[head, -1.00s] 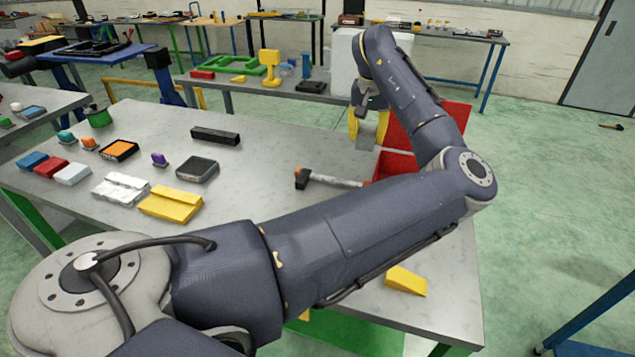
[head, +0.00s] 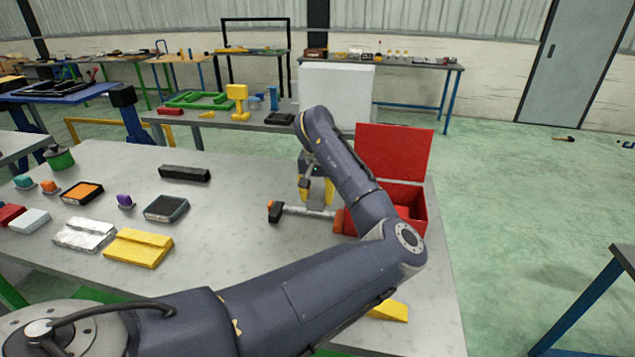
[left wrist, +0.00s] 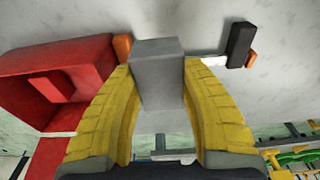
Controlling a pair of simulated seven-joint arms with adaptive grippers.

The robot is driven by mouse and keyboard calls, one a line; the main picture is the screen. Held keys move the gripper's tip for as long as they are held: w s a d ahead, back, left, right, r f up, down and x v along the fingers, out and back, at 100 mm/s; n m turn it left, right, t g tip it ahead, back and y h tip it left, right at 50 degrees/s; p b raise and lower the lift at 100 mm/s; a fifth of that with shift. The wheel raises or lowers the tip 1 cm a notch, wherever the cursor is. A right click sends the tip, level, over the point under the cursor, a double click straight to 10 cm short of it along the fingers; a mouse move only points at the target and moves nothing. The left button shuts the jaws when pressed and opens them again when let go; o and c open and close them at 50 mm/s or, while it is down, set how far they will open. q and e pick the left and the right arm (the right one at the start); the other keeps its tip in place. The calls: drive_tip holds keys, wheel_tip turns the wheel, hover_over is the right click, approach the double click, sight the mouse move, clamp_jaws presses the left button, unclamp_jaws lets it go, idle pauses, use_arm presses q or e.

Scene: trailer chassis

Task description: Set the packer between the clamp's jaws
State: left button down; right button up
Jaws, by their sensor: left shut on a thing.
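The clamp lies on the grey table, with a dark jaw (head: 274,211) at its left end and a pale bar (head: 300,211). An orange part (head: 338,221) shows at its right end, partly behind my arm. My left gripper (head: 315,194) is over the bar, between these ends. In the left wrist view its yellow fingers (left wrist: 158,95) are shut on a grey block, the packer (left wrist: 157,65). The clamp's orange part (left wrist: 122,47) is on one side of the block and its dark jaw (left wrist: 240,42) on the other. I cannot tell whether the block touches the clamp.
An open red box (head: 413,198) stands right of the clamp, close behind my arm. A yellow wedge (head: 388,311) lies at the front right. A yellow block (head: 138,248), a silver packet (head: 84,235) and a black bar (head: 185,174) lie to the left.

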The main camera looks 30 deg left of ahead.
use_arm(q)
hover_over(318, 227)
drive_tip(key=shift+s+f, duration=0.15)
drive_tip(key=shift+f, duration=2.45)
drive_tip(key=shift+f, duration=0.1)
drive_tip(key=shift+f, duration=2.05)
drive_tip(key=shift+f, duration=0.15)
drive_tip(key=c, duration=1.1)
unclamp_jaws()
drive_tip(key=shift+s+d+f, duration=0.1)
drive_tip(key=r, duration=0.4)
drive_tip(key=s+r, duration=0.1)
drive_tip(key=r, duration=0.7)
drive_tip(key=shift+s+d+r, duration=0.15)
drive_tip(key=shift+s+d, duration=0.05)
drive_tip(key=shift+d, duration=0.05)
